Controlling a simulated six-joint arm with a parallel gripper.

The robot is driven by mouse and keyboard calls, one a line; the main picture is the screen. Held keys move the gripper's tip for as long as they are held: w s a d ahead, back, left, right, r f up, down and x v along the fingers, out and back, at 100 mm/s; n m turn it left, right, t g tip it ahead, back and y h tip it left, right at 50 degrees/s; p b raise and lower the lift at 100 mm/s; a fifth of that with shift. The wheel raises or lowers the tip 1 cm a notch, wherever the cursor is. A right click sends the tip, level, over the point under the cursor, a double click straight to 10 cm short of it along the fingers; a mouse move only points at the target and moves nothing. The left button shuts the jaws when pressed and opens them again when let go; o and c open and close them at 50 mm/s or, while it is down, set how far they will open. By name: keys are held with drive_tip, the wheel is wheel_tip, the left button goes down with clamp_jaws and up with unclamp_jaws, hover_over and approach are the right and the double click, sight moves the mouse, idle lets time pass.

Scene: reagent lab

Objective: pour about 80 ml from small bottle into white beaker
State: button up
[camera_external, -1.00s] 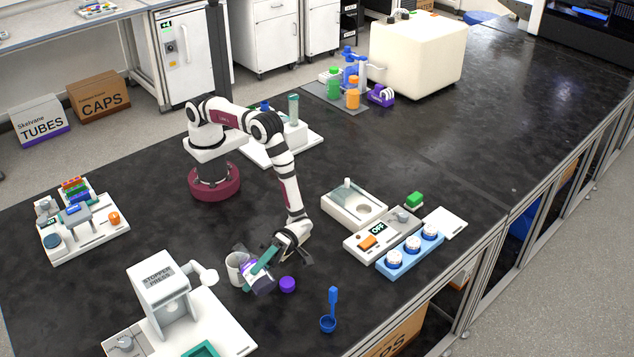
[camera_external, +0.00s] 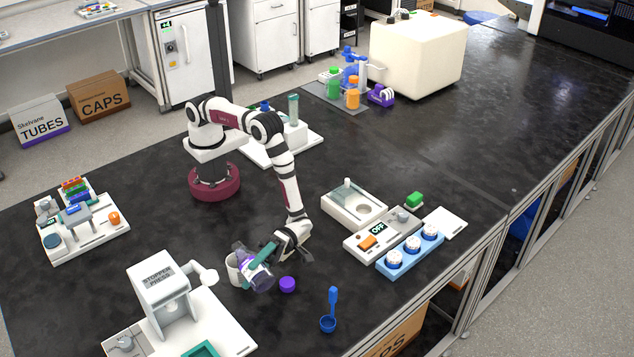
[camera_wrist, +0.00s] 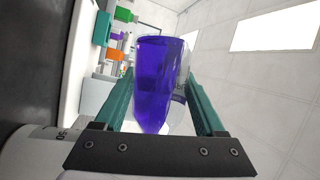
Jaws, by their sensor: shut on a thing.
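My gripper (camera_external: 262,254) is shut on the small bottle (camera_external: 258,276), a clear bottle with purple contents. The bottle is tilted, its upper end leaning left over the white beaker (camera_external: 232,269). The beaker stands on the black bench, partly hidden behind the bottle and gripper. In the wrist view the bottle (camera_wrist: 160,85) sits between the two teal fingers, and purple fills much of what shows of it. Part of a white vessel with dark marks, likely the beaker (camera_wrist: 40,155), shows at the lower left there. I cannot see whether liquid is flowing or how much is in the beaker.
A purple cap (camera_external: 288,284) lies on the bench just right of the bottle. A blue scoop (camera_external: 328,322) is at the front. The stopper press (camera_external: 165,290) stands at the front left. A hotplate-like unit (camera_external: 383,236) and blue rack (camera_external: 411,252) are at right.

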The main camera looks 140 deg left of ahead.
sight(261, 283)
drive_tip(key=shift+r+m, duration=0.25)
drive_tip(key=shift+m, duration=0.05)
drive_tip(key=shift+w+r, duration=0.15)
drive_tip(key=shift+w, duration=0.35)
idle(0.6)
drive_tip(key=shift+r+m+h, duration=0.35)
drive_tip(key=shift+m+h, duration=0.05)
drive_tip(key=shift+m, duration=0.3)
idle(0.5)
drive_tip(key=shift+w+r+m, duration=0.2)
drive_tip(key=shift+r+m, duration=0.1)
drive_tip(key=shift+m, duration=0.2)
idle(0.4)
drive_tip(key=f+n, duration=0.1)
drive_tip(key=n, duration=0.1)
drive_tip(key=w+f+n+y, duration=0.1)
drive_tip(key=n, duration=0.1)
drive_tip(key=f+n+y, duration=0.1)
drive_tip(key=f+n, duration=0.1)
drive_tip(key=shift+w+t, duration=0.15)
drive_tip(key=shift+t, duration=0.15)
drive_tip(key=shift+f+n+y, duration=0.25)
drive_tip(key=shift+n+y, duration=0.05)
drive_tip(key=shift+s+f+n, duration=0.15)
drive_tip(key=shift+s+n, duration=0.05)
drive_tip(key=shift+n, duration=0.3)
idle(0.5)
